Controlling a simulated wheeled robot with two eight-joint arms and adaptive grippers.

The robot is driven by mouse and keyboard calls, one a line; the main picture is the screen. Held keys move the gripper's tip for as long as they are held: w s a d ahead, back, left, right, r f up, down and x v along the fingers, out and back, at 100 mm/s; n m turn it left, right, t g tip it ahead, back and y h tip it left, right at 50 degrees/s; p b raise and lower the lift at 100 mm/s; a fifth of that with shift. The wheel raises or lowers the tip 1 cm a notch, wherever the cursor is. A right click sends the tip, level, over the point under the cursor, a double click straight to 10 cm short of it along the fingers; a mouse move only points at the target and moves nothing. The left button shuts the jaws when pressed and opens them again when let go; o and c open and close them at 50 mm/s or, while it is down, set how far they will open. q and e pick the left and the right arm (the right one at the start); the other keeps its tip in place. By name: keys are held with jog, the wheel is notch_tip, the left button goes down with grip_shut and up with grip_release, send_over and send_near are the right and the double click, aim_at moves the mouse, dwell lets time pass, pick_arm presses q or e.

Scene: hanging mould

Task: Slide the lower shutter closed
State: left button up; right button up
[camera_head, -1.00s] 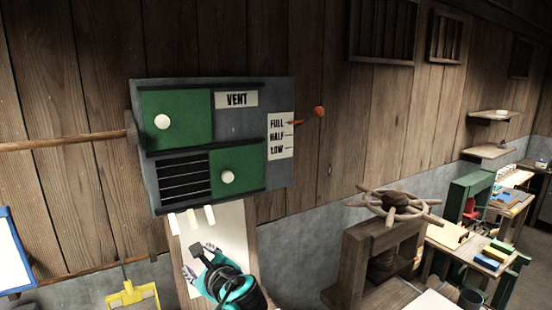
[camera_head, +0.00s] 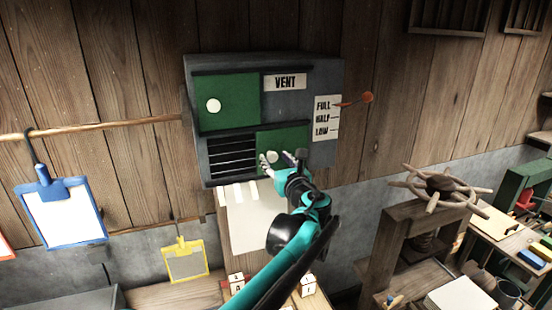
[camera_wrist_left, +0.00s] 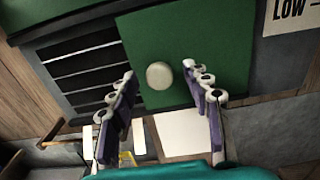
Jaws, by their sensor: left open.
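The grey vent box (camera_head: 326,100) hangs on the wooden wall. Its lower shutter (camera_head: 291,138) is a green panel on the right of the lower opening, with dark slats (camera_head: 232,156) exposed to its left. The shutter's round white knob (camera_head: 272,157) also shows in the left wrist view (camera_wrist_left: 159,76). The upper shutter (camera_head: 236,98) is green with a white knob and sits at the left. My left gripper (camera_head: 276,162) is open, its fingers on either side of the lower knob in the picture; contact cannot be told. The left wrist view shows both fingers (camera_wrist_left: 161,105) apart. My right gripper is not in view.
An orange-tipped lever (camera_head: 367,97) sticks out at the box's right. White tabs and a pale board (camera_head: 250,220) are below the box. A blue clipboard (camera_head: 62,212) hangs at left, and a wooden wheel (camera_head: 440,186) stands at right.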

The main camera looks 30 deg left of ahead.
pick_arm(q)
jog(key=shift+a, duration=0.15)
grip_shut()
jog(key=s+a, duration=0.3)
jog(key=s, duration=0.1)
jog(key=s+a, duration=0.3)
jog(key=s, duration=0.1)
jog(key=s+a, duration=0.4)
jog(key=shift+p, duration=0.4)
jog(key=shift+a, duration=0.1)
